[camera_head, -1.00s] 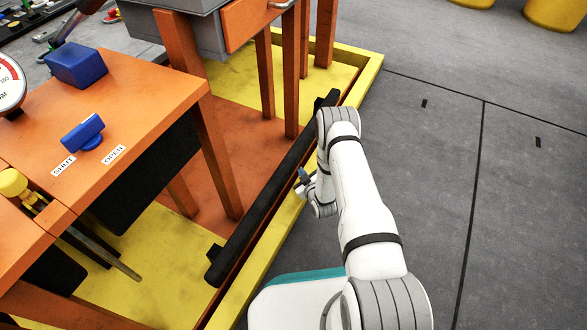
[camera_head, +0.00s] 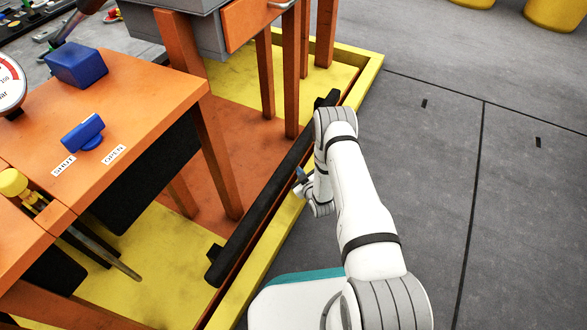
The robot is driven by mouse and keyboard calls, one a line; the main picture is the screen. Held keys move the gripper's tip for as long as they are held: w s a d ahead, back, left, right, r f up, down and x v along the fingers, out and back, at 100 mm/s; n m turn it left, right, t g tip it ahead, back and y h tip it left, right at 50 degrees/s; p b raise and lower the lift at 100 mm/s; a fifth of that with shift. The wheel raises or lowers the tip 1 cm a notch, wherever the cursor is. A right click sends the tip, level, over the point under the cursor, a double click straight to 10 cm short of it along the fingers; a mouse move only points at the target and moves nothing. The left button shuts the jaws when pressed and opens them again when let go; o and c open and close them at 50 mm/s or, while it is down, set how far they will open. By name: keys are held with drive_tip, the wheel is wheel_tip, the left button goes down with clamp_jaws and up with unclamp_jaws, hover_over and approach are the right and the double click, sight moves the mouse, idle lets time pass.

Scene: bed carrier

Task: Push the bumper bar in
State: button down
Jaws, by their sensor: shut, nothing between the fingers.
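The bumper bar (camera_head: 262,205) is a long black bar running diagonally along the yellow-edged side of the carrier, from the lower left to the upper right. My gripper (camera_head: 301,176) is at the bar's right side, near its middle, low beside my white arm. Its fingers are small and partly hidden by the wrist, and they look shut with nothing in them. The fingertips are at or very close to the bar; I cannot tell whether they touch it.
An orange table (camera_head: 130,95) with a blue handle (camera_head: 83,133) and SHUT and OPEN labels stands left of the bar. Orange legs (camera_head: 217,165) rise behind the bar. A yellow rim (camera_head: 367,75) borders the carrier. Grey floor (camera_head: 480,190) to the right is clear.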

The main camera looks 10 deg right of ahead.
drive_tip(key=shift+w+a+r, duration=0.15)
drive_tip(key=shift+w+a, duration=0.6)
drive_tip(key=shift+a, duration=0.2)
idle(1.1)
drive_tip(key=shift+d, duration=0.1)
drive_tip(key=shift+s+d+p, duration=0.35)
drive_tip(key=shift+s+d, duration=0.55)
drive_tip(key=shift+d, duration=0.3)
drive_tip(key=s+d, duration=0.1)
drive_tip(key=d, duration=0.1)
drive_tip(key=s+d, duration=0.2)
drive_tip(key=shift+d+p, duration=0.1)
drive_tip(key=shift+p, duration=0.3)
idle(0.3)
